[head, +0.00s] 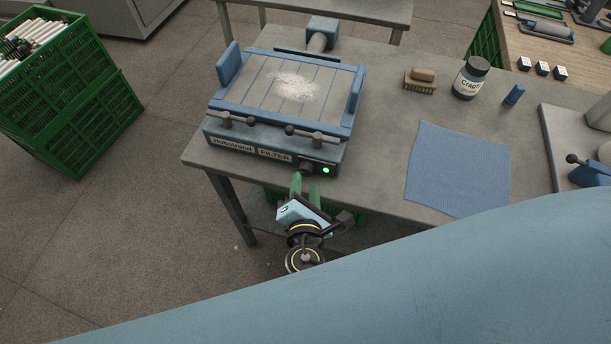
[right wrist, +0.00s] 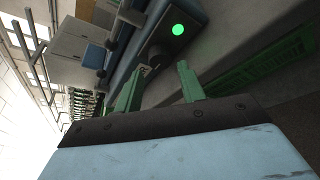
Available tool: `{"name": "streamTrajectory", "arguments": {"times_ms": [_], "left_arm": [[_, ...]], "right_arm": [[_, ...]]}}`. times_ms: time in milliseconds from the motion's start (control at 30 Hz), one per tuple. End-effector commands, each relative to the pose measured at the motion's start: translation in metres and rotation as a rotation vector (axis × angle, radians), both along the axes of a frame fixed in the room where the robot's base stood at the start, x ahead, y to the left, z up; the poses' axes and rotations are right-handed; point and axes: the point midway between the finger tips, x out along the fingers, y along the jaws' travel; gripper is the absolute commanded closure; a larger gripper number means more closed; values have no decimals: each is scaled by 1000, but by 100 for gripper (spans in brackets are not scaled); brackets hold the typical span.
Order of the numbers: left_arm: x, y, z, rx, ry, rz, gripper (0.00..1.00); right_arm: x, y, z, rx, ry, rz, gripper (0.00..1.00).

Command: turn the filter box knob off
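The blue filter box (head: 230,139) stands on the grey table, labelled "FILTER", with pale dust on its slatted top. Its dark knob (head: 305,167) is low on the front face at the right, beside a lit green lamp (head: 326,170). My right gripper (head: 305,184) is in front of the knob, its two green fingers apart and empty. In the right wrist view the fingers (right wrist: 158,72) point at the front panel, with the dark knob (right wrist: 155,51) just beyond their tips and the green lamp (right wrist: 178,29) lit. The knob's setting is too small to tell. My left gripper is not in view.
Two clamp handles (head: 312,135) stick out of the box front above the knob. A blue cloth (head: 459,168), a labelled jar (head: 470,78) and a brush (head: 421,80) lie to the right on the table. Green crates (head: 75,110) stand on the floor at the left.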

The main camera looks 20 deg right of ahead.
Motion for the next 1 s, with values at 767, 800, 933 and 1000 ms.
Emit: {"name": "streamTrajectory", "arguments": {"times_ms": [767, 800, 933, 1000], "left_arm": [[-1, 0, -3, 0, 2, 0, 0], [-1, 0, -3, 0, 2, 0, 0], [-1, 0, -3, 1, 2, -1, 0], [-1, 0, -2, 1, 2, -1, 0]], "right_arm": [[34, -11, -11, 1, 1, 0, 80], [34, -11, -11, 1, 1, 0, 85], [34, -11, -10, 0, 2, -1, 92], [34, -11, -10, -3, 5, -1, 92]]}}
